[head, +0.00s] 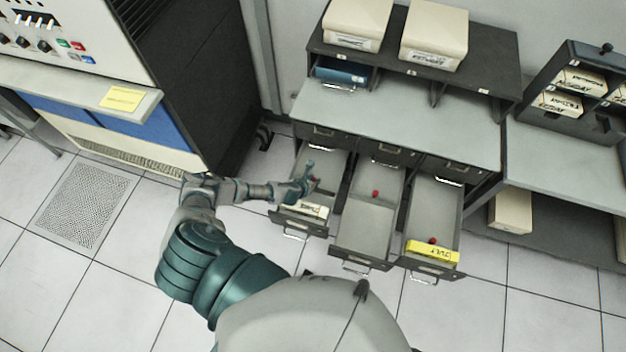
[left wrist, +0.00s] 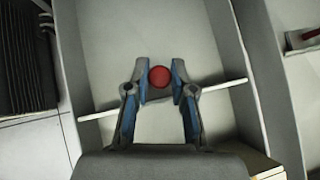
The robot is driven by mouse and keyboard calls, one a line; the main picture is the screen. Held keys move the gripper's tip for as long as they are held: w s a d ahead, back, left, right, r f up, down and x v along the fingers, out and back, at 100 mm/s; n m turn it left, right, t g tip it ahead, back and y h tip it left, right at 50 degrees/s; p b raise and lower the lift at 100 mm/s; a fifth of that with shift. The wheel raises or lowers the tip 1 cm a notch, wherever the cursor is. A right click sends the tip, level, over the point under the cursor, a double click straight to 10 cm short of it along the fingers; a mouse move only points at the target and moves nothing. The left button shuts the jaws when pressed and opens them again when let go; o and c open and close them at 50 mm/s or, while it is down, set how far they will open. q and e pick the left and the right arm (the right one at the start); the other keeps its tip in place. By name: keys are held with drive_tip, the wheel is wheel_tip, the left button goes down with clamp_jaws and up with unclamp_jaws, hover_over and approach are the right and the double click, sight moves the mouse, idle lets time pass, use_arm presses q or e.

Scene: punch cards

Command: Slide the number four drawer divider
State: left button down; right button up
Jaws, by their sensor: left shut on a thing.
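My left gripper (head: 308,182) reaches into the open left drawer (head: 324,170). In the left wrist view its two blue-padded fingers (left wrist: 159,82) are closed around a red knob (left wrist: 159,76). The knob belongs to the drawer divider, whose thin pale edge (left wrist: 234,84) runs across the drawer, partly hidden behind the fingers. Pale cards with a label (head: 303,207) stand at the drawer's front end. No number four can be read on any drawer. My right gripper is not in view.
The middle drawer (head: 365,225) is open and has a red knob (head: 376,193). A dark machine cabinet (head: 195,80) stands left. The tiled floor in front is clear.

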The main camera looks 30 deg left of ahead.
use_arm(q)
drive_tip(key=shift+w+a, duration=0.25)
drive_tip(key=shift+w, duration=0.7)
drive_tip(key=shift+w+a, duration=0.2)
drive_tip(key=shift+w, duration=0.7)
drive_tip(key=c, duration=1)
unclamp_jaws()
drive_tip(key=shift+s, duration=0.1)
drive_tip(key=v, duration=1.2)
